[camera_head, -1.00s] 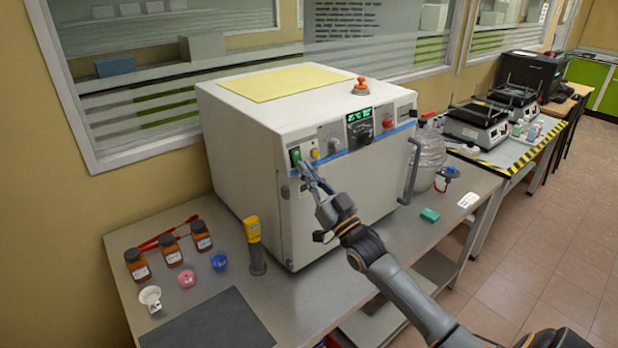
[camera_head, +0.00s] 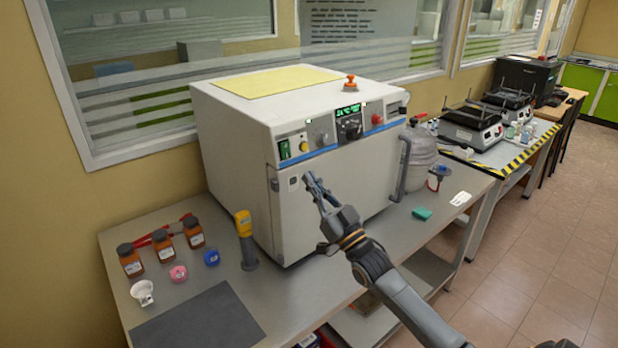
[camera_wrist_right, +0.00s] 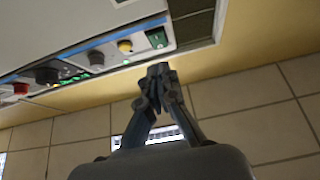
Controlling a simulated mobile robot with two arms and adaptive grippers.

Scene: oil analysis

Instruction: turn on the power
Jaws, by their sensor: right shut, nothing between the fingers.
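The large white machine (camera_head: 330,205) stands on the bench with its front panel facing me. A green switch (camera_head: 284,149) is at the panel's left end, beside a yellow button (camera_head: 303,146). The panel's display (camera_head: 348,111) is lit. My right gripper (camera_head: 308,177) is shut and empty, in front of the machine's door, below and right of the green switch and apart from it. In the right wrist view, the closed fingertips (camera_wrist_right: 158,70) point toward the panel, with the green switch (camera_wrist_right: 157,38) just beyond them. My left gripper is not in view.
Brown bottles (camera_head: 163,245), small cups (camera_head: 178,273) and a yellow-topped tool (camera_head: 244,232) stand on the bench left of the machine. A clear jug (camera_head: 420,155) stands to its right, beyond the door handle (camera_head: 402,170).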

